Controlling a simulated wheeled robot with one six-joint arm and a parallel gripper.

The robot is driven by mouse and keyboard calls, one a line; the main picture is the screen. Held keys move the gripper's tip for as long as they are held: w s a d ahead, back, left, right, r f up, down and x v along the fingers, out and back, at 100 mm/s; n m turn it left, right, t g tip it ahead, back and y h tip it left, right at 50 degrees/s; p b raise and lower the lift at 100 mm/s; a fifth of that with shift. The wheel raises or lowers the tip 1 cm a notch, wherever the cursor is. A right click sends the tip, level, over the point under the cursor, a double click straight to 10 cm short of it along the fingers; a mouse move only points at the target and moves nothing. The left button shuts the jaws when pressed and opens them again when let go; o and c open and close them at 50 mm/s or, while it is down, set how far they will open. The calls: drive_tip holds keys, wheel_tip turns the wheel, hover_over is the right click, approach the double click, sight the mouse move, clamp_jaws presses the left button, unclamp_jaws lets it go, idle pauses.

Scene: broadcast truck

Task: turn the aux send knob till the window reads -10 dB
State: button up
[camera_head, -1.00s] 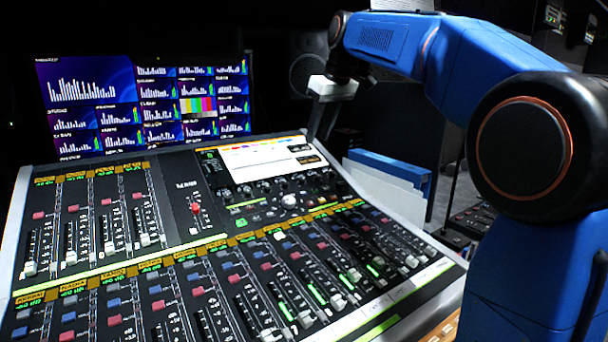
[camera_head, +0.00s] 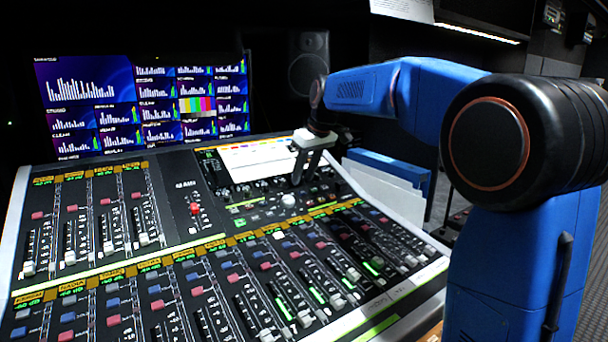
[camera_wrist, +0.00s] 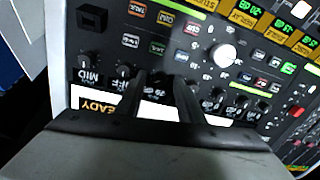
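A large pale round knob (camera_wrist: 222,55) stands on the console panel, right of my fingertips in the wrist view; it also shows in the head view (camera_head: 288,200). Several small dark knobs (camera_wrist: 124,71) sit around it. I cannot tell which is the aux send knob. A lit white window (camera_wrist: 95,103) with the word READY lies partly behind my gripper. No dB reading is legible there. My gripper (camera_wrist: 163,80) points down over the panel, its two dark fingers apart with nothing visibly held. In the head view my gripper (camera_head: 306,175) is just above the knob section.
Fader rows with red, blue and white caps fill the console (camera_head: 110,290). Its bright screen (camera_head: 258,160) lies left of my gripper. Monitors (camera_head: 140,105) stand behind, with a speaker (camera_head: 308,65) at the back. White and blue folders (camera_head: 385,180) stand to the right.

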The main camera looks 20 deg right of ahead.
clamp_jaws()
drive_tip(key=shift+m, duration=0.5)
drive_tip(key=m, duration=0.4)
drive_tip(key=shift+m, duration=0.3)
drive_tip(key=m+t, duration=0.1)
drive_tip(key=m, duration=0.5)
drive_tip(key=shift+m, duration=0.3)
unclamp_jaws()
drive_tip(key=shift+s, duration=0.1)
